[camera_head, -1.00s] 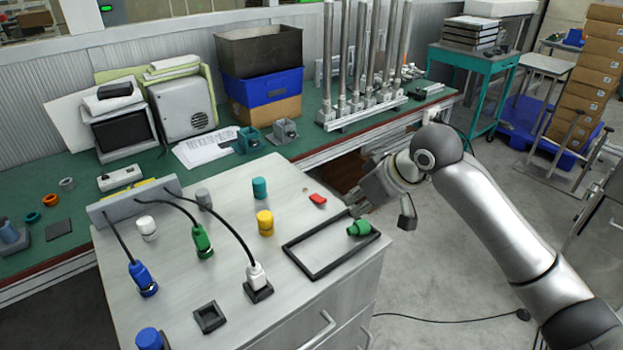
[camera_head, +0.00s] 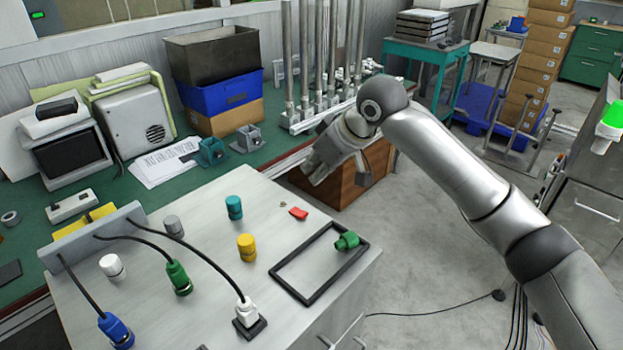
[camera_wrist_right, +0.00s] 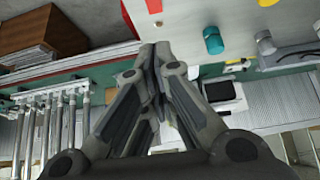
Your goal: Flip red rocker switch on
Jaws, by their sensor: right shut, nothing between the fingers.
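A small red piece (camera_head: 298,213), which looks like the red rocker switch, lies on the light grey cabinet top (camera_head: 200,300) near its back right edge. Whether it is on or off is too small to tell. My right gripper (camera_head: 318,172) is just beyond and above it, over that edge, apart from it. The right wrist view shows its fingers (camera_wrist_right: 155,55) closed together and empty. A red spot (camera_wrist_right: 268,3) shows at the top of that view; I cannot tell if it is the switch. My left gripper is in neither view.
Teal (camera_head: 234,207) and yellow (camera_head: 246,247) cylinders stand left of the red piece. A black frame (camera_head: 307,294) with a green connector (camera_head: 347,240) lies in front. Cabled plugs fill the left side. The green bench (camera_head: 225,165) with metal posts (camera_head: 288,70) is behind.

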